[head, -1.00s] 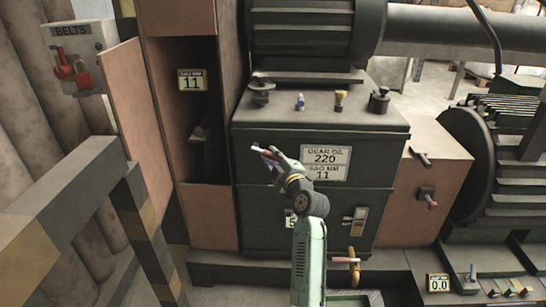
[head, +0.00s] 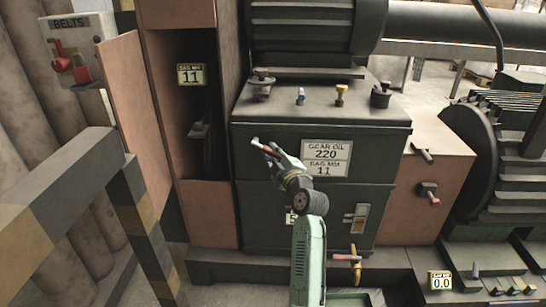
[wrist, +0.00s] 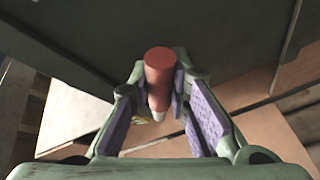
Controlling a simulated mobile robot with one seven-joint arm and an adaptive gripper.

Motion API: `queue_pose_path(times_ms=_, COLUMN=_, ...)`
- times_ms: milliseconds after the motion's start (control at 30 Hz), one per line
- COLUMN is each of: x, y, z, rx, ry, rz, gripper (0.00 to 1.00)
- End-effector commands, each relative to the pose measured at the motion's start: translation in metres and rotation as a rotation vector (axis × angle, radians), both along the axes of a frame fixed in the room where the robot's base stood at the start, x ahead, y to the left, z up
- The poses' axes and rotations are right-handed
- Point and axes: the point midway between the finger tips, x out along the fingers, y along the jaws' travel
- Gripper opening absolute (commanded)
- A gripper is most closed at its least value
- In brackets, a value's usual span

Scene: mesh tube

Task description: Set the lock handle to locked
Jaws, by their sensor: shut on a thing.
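My gripper (head: 264,148) is in front of the dark green gear-oil cabinet (head: 270,220), at the left of its labels. In the wrist view my gripper (wrist: 163,88) has its purple-padded fingers closed around a red cylinder (wrist: 159,66) with a pale lower tip. The red piece also shows small at the fingertips in the head view (head: 258,142). I cannot tell whether it is fixed to anything. A red-tipped handle (head: 433,199) is on the orange-brown box at right. An orange handle (head: 345,257) is low on the cabinet front. Which one is the lock handle is not clear.
A BELTS box (head: 75,45) with red fittings (head: 70,65) hangs at upper left. A striped rail (head: 60,190) stands at left. An open recess (head: 195,120) is left of the cabinet. Knobs (head: 380,95) stand on the cabinet top, and a ribbed machine (head: 500,170) is at right.

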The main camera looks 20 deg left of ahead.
Motion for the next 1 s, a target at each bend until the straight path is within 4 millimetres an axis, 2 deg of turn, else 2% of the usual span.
queue_pose_path(times_ms=33, x=0.000, y=0.001, z=-0.010, rx=0.027, ry=0.005, rz=-0.001, gripper=0.00)
queue_pose_path(times_ms=300, x=-0.003, y=0.010, z=-0.022, rx=0.242, ry=0.066, rz=0.002, gripper=0.00)
queue_pose_path(times_ms=1000, x=-0.012, y=0.041, z=-0.028, rx=0.842, ry=0.244, rz=0.001, gripper=0.00)
